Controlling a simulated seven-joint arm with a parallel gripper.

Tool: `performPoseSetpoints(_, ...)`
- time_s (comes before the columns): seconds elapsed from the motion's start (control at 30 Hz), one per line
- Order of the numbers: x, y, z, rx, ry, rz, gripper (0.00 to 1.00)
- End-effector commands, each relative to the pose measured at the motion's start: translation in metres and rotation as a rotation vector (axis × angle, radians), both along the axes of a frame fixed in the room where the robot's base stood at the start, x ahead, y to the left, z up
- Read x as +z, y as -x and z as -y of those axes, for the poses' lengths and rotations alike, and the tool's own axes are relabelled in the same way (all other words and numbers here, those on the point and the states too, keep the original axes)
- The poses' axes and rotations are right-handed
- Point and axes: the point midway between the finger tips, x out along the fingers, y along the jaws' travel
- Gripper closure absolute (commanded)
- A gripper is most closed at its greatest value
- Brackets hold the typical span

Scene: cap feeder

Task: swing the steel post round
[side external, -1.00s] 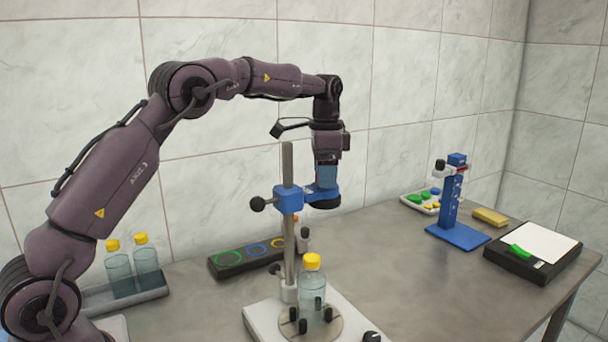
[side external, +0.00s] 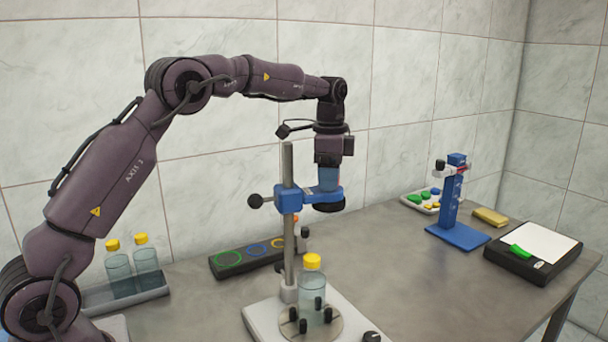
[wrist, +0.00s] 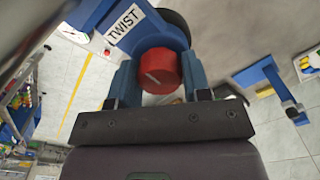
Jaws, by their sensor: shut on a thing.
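The steel post (side external: 288,160) stands upright on a white base with a round plate. A blue arm (side external: 291,199) is clamped to it, with a black knob (side external: 255,201) at its left end and a dark round head (side external: 330,208) at its right. My gripper (side external: 328,188) is above that head, its blue fingers pointing down. In the wrist view the fingers (wrist: 157,78) are shut on a red knob (wrist: 160,71) beside the blue arm's TWIST label (wrist: 126,27). A yellow-capped bottle (side external: 312,285) stands upright among black pegs on the plate, in front of the post.
Two capped bottles (side external: 133,267) stand in a grey tray at left. A black strip with coloured rings (side external: 240,257) lies behind the post. A blue stand (side external: 450,205), a tray of caps (side external: 421,201) and a black scale-like pad (side external: 532,250) are at right. The table between is clear.

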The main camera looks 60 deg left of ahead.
Motion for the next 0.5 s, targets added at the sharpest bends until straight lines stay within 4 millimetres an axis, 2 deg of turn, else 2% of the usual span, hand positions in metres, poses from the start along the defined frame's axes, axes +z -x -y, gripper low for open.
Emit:
performPoseSetpoints(0.13,-0.0001,0.0019,0.0053,-0.058,0.001,-0.005,0.77)
performPoseSetpoints(0.5,-0.0004,0.0025,0.0074,-0.082,0.001,-0.006,0.77)
